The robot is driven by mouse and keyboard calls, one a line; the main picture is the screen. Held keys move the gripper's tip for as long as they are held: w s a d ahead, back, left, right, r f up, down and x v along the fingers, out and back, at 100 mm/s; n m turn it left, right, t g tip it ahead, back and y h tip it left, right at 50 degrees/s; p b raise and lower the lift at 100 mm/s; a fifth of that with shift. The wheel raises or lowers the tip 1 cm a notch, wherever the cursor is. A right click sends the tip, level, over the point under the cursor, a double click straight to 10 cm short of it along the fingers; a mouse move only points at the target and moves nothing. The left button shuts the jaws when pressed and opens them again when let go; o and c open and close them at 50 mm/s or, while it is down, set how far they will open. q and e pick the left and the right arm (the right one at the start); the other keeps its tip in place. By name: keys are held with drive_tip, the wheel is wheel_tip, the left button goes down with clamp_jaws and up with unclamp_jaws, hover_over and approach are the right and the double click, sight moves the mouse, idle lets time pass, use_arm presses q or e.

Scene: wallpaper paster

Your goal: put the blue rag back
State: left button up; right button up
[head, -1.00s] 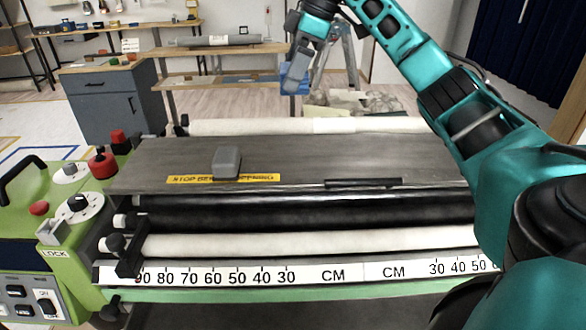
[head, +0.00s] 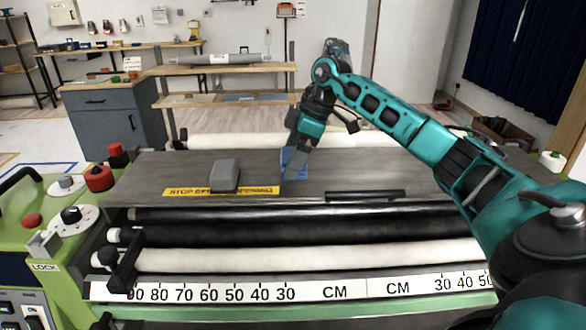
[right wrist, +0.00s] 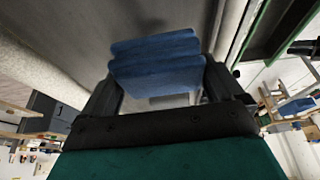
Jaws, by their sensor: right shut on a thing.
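The blue rag (head: 293,163) is at the tip of my right gripper (head: 296,160) in the head view, over the grey top cover (head: 345,172) of the wallpaper paster. In the right wrist view the folded rag (right wrist: 157,58) sits between the two fingers of the right gripper (right wrist: 158,88), which is shut on it. The rag hangs at or just above the cover; I cannot tell whether it touches. The fingers partly hide it in the head view. My left gripper is not in view.
A grey block handle (head: 225,175) and a yellow warning strip (head: 222,190) are on the cover, left of the rag. A black handle (head: 365,195) lies at the cover's front edge. Black and white rollers (head: 300,258) run in front. A wooden shelf (head: 225,68) stands behind.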

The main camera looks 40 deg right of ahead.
wheel_tip(320, 180, down, 3)
drive_tip(key=shift+r+p, duration=0.1)
drive_tip(key=shift+p, duration=0.5)
drive_tip(key=o, duration=0.7)
drive_tip(key=shift+f+b, duration=0.35)
drive_tip(key=shift+b, duration=0.2)
drive_tip(key=shift+f+b, duration=0.2)
drive_tip(key=shift+b, duration=0.3)
drive_tip(key=p+v, duration=0.2)
drive_tip(key=v, duration=1.1)
drive_tip(key=shift+a+r, duration=0.25)
drive_tip(key=shift+r, duration=0.1)
